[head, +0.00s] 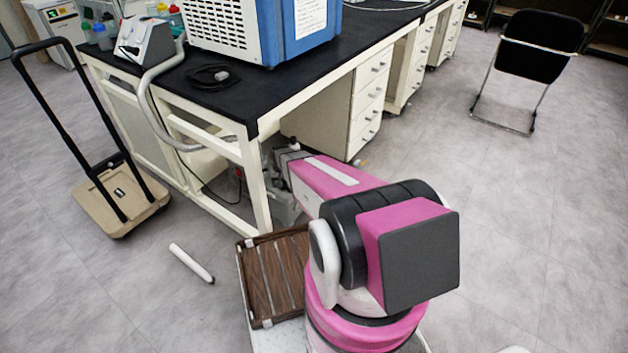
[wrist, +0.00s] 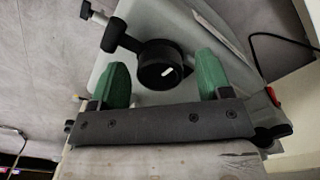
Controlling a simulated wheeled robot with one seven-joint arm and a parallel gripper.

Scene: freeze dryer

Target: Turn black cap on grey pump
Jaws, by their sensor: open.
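In the wrist view, the black cap (wrist: 153,62) is a round black knob with a small white mark on its face. It sits on the light grey pump (wrist: 188,32). My gripper (wrist: 162,72) has two green fingers spread wide, one on each side of the cap, with visible gaps to it. I cannot tell from this view whether the fingertips are level with the cap. In the head view, the pump (head: 284,207) shows only in part beneath the bench, behind my pink arm. The cap cannot be made out surely there.
The black-topped bench (head: 250,100) with cream legs stands over the pump and carries a blue and white machine (head: 265,30). A brown slatted crate (head: 262,322) is close to my arm. A hand cart (head: 120,200) and a white rod (head: 191,263) are at left.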

